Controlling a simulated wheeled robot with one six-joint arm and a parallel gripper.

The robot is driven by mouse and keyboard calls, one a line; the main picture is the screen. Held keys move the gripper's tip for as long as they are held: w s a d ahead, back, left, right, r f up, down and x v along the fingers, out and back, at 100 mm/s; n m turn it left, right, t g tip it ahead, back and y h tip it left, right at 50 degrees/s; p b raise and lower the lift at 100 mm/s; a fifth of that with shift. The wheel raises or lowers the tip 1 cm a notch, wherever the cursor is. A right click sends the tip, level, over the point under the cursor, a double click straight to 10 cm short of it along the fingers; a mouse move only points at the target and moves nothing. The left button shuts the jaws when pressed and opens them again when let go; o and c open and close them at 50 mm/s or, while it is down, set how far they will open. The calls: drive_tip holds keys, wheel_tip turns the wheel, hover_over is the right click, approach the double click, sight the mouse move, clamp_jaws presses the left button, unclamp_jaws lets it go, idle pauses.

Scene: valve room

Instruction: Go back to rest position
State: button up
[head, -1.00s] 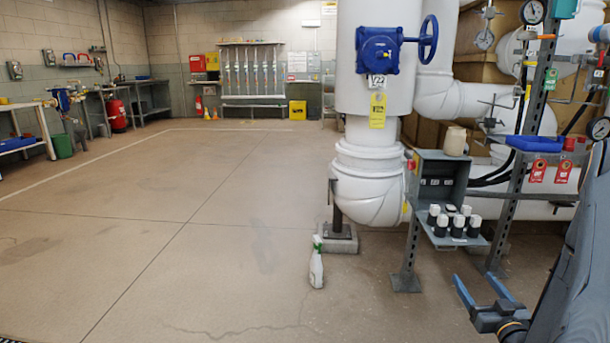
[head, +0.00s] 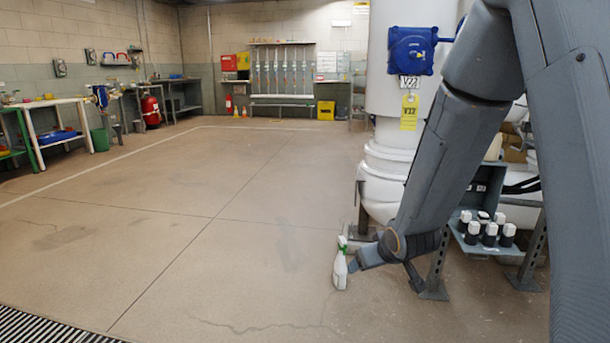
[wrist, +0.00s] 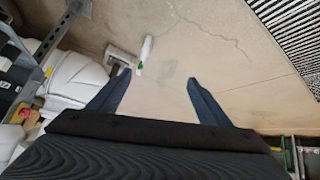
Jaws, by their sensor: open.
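My gripper (wrist: 150,95) is open and empty in the wrist view, its two blue fingers wide apart over bare floor. In the head view my grey arm reaches down across the right side, and the gripper end (head: 368,256) shows partly, close beside the spray bottle in the picture. The white spray bottle with a green neck (head: 340,268) stands on the floor. In the wrist view the bottle (wrist: 144,52) lies beyond the fingers, apart from them. I cannot tell the exact distance.
A grey panel stand with a shelf of black, white-capped items (head: 485,232) is behind my arm at right. White pipework with a blue valve (head: 410,50) stands behind it. A floor grate (head: 40,328) is at lower left. The middle floor is clear.

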drive_tip(key=s+a+r+n+g, duration=0.1)
drive_tip(key=s+a+r+g, duration=0.1)
drive_tip(key=s+a, duration=0.55)
drive_tip(key=s+a+r+g, duration=0.25)
drive_tip(key=s+a, duration=0.35)
drive_tip(key=s, duration=0.3)
drive_tip(key=s+a+r+n+g, duration=0.1)
drive_tip(key=s+a+r+g, duration=0.15)
drive_tip(key=s, duration=0.65)
drive_tip(key=s+a+r+n+g, duration=0.1)
drive_tip(key=s+a, duration=0.2)
drive_tip(key=s, duration=0.6)
drive_tip(key=d+r+m+p, duration=0.3)
drive_tip(key=d+r+p, duration=0.7)
drive_tip(key=r+p, duration=0.3)
drive_tip(key=d+r+m+h+p, duration=0.1)
drive_tip(key=d+r+m+p, duration=0.2)
drive_tip(key=d+r+p, duration=0.8)
wheel_tip(320, 180, up, 3)
drive_tip(key=p, duration=0.7)
drive_tip(key=shift+s+d+f, duration=0.15)
drive_tip(key=shift+f, duration=0.05)
